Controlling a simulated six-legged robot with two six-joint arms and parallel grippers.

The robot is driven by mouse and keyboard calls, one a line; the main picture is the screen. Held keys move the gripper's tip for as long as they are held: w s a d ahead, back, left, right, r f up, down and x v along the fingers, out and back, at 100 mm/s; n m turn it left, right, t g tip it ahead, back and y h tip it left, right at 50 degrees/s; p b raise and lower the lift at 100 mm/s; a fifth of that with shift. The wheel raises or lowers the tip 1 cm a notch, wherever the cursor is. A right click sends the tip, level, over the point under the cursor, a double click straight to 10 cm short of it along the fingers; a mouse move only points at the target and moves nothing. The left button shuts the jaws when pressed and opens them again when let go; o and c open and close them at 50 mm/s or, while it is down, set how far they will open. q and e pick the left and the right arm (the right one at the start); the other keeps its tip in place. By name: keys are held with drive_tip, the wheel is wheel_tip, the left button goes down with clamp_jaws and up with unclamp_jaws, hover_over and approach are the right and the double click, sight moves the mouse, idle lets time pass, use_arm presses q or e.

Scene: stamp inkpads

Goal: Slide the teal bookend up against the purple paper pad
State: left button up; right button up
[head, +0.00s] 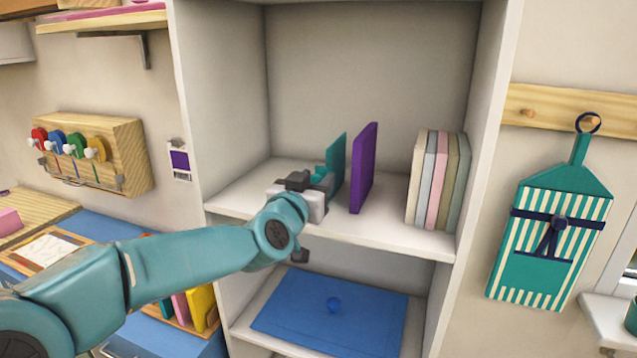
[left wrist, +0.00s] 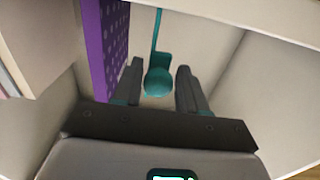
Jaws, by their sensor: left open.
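The teal bookend (head: 337,163) stands upright on the upper shelf. The purple paper pad (head: 364,168) stands upright just to its right, with a narrow gap between them. My left gripper (head: 322,182) is at the bookend's left side, at the front of the shelf. In the left wrist view, the bookend's round teal knob (left wrist: 159,82) lies between the two open dark fingers, and its thin plate (left wrist: 157,32) rises behind. The pad (left wrist: 108,45) shows to the left there, apart from the bookend. Whether a finger touches the knob is unclear. My right gripper is out of view.
The upper shelf (head: 395,232) has free room between the pad and a row of upright books (head: 438,180) at right. The cabinet's side walls and front edge bound the space. A blue board (head: 330,315) lies on the shelf below.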

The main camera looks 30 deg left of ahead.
use_arm(q)
drive_tip(key=shift+o, duration=0.4)
drive_tip(key=shift+d, duration=0.15)
drive_tip(key=shift+s, duration=0.1)
drive_tip(key=shift+s, duration=0.25)
drive_tip(key=v, duration=1.5)
drive_tip(key=shift+s+p, duration=0.35)
drive_tip(key=shift+p, duration=0.05)
drive_tip(key=shift+o, duration=0.2)
drive_tip(key=shift+d, duration=0.1)
